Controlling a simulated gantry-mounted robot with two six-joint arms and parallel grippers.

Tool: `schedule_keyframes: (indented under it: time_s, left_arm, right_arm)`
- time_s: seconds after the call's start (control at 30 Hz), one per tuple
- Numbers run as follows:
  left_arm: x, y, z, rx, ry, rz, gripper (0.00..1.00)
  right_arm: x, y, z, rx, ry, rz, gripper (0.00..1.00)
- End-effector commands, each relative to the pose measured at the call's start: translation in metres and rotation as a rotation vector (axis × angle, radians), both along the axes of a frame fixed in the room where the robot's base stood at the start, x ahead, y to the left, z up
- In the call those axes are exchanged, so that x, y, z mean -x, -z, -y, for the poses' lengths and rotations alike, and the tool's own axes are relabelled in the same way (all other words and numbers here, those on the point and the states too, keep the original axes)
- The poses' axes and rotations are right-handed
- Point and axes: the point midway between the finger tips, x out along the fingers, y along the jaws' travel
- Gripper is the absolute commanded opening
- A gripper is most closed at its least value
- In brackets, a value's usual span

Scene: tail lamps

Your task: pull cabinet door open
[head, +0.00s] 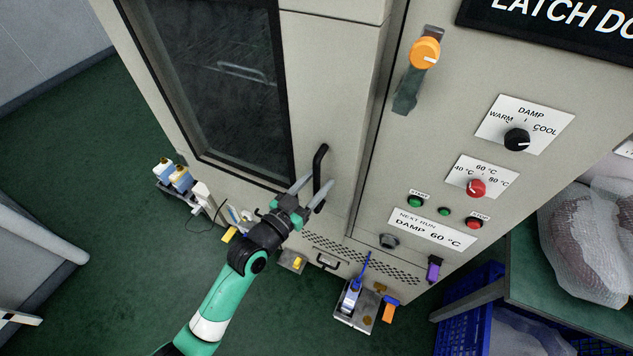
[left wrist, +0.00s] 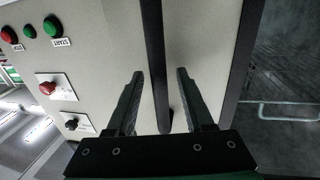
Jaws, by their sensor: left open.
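The cabinet door (head: 335,60) is beige with a dark window (head: 225,75) and looks shut in the head view. Its black bar handle (head: 320,168) stands upright near the door's lower right edge. My left gripper (head: 309,190) is open at the handle, with one finger on each side of it. In the left wrist view the handle (left wrist: 158,70) runs between the two open fingers (left wrist: 160,88), with a gap visible on both sides. Whether the fingers reach its full depth is hard to tell. My right gripper is not in view.
An orange-knobbed latch (head: 425,52) is right of the door. The panel has a black dial (head: 517,140), a red dial (head: 476,188) and push buttons. Small items lie on the green floor by the cabinet base. A blue crate (head: 462,318) and a bench stand at right. Floor at left is mostly clear.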

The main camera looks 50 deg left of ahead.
Motion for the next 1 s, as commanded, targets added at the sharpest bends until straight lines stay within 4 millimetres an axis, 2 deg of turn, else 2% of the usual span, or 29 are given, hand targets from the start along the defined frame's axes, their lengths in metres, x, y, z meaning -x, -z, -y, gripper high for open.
schedule_keyframes:
  time_s: [0.17, 0.27, 0.47, 1.0]
  left_arm:
    - [-0.0001, 0.0001, 0.0002, 0.000, 0.000, 0.000, 0.52]
    - [0.0000, 0.0002, 0.0002, 0.000, 0.000, -0.001, 0.38]
    - [0.0002, 0.0002, 0.0002, 0.000, 0.000, -0.001, 0.02]
    - [0.0003, 0.0003, 0.0001, 0.000, 0.000, -0.001, 0.00]
  right_arm:
    - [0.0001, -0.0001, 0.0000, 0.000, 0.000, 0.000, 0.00]
    - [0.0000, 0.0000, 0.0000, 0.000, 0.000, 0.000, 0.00]
    - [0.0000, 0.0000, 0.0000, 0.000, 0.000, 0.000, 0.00]
    - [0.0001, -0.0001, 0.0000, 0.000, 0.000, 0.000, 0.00]
